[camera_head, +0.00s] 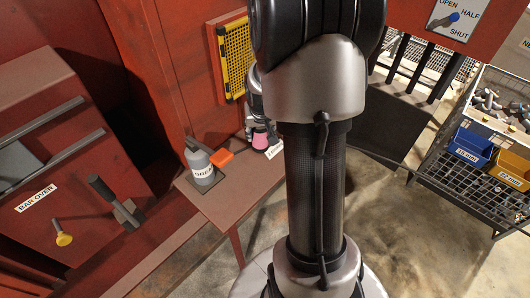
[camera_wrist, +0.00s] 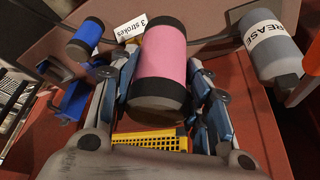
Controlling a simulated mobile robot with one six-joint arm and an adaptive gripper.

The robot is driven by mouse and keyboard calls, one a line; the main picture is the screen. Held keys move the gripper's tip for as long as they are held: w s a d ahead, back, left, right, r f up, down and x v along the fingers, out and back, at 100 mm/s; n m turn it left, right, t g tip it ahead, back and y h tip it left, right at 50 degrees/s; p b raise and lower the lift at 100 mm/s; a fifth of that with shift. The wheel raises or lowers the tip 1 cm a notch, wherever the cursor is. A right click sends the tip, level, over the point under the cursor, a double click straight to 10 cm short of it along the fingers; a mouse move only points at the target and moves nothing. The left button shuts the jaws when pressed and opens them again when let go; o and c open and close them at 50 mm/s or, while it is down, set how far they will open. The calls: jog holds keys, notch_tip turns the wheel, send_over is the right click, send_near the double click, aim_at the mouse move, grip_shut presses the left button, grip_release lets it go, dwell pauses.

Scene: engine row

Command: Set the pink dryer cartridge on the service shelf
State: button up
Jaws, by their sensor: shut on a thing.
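The pink dryer cartridge (camera_wrist: 165,55) is a pink cylinder with black ends. My gripper (camera_wrist: 163,68) is shut on it, with a finger on each side in the wrist view. In the head view my gripper (camera_head: 259,128) is partly behind my arm, and the pink of the cartridge (camera_head: 260,138) shows just below it. The cartridge is at the far right part of the reddish-brown shelf (camera_head: 225,200). I cannot tell whether its black end touches the surface.
A grey grease canister (camera_head: 201,166) and an orange block (camera_head: 221,157) stand left of the cartridge. A "3 strokes" label (camera_wrist: 130,27) and a blue black-ended cylinder (camera_wrist: 88,34) are close by. A yellow grid panel (camera_head: 237,59) is behind. The shelf's front is clear.

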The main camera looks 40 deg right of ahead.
jog(key=shift+f+b, duration=4.8)
jog(key=shift+f, duration=3.65)
jog(key=shift+f, duration=0.2)
jog(key=o, duration=1.2)
jog(key=shift+r, duration=0.1)
